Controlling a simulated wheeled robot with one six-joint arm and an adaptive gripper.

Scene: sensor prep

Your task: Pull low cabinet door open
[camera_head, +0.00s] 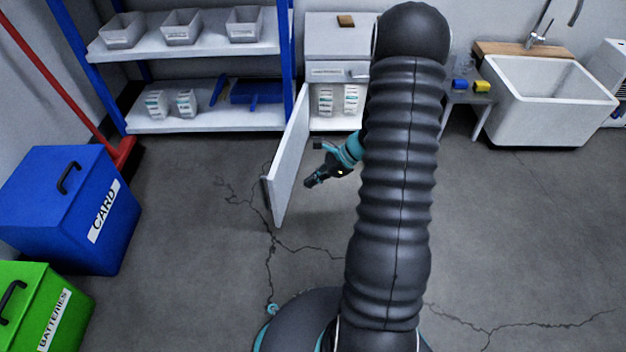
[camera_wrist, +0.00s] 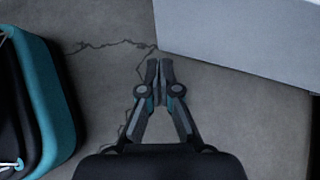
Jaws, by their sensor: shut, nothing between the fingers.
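The low cabinet (camera_head: 338,40) stands against the back wall, with a drawer above an open lower compartment. Its white door (camera_head: 290,165) is hinged at the left and stands wide open, swung out toward me. Two white labelled packs (camera_head: 337,100) show inside the compartment. My gripper (camera_head: 308,184) is just right of the door's inner face, low over the floor, apart from the door as far as I can tell. In the wrist view, my gripper (camera_wrist: 160,64) is shut and empty, with its fingertips close to the edge of the pale door panel (camera_wrist: 245,40).
Blue-posted shelves (camera_head: 200,122) with bins stand left of the cabinet. A blue CARD box (camera_head: 60,205) and a green BATTERIES box (camera_head: 45,300) are at the left. A white sink (camera_head: 550,105) is at the right. The floor between is clear, with cracks.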

